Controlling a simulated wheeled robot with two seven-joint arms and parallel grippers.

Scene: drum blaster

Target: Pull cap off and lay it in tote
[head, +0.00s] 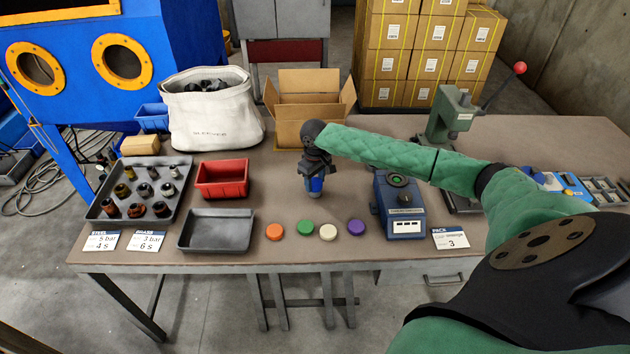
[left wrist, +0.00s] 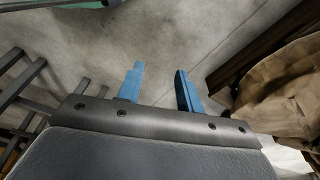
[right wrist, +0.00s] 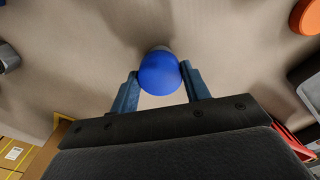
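My right gripper (head: 315,184) points down over the middle of the table. In the right wrist view, a round blue cap (right wrist: 159,74) sits between the right gripper's two blue fingers (right wrist: 158,85), which close on its sides. A small grey part (right wrist: 160,48) shows just beyond the cap; whether the two are joined, I cannot tell. A red tote (head: 222,178) stands left of the right gripper, looking empty. My left gripper (left wrist: 158,88) is open and empty in the left wrist view, above the concrete floor. It is outside the head view.
Orange (head: 275,231), green (head: 305,227), cream (head: 328,232) and purple (head: 356,227) discs lie in front. A dark tray (head: 177,212) holds several fittings; a grey tray (head: 195,245) is empty. A blue device (head: 402,225), green press (head: 440,130), open carton (head: 290,118) and white sack (head: 212,130) stand around.

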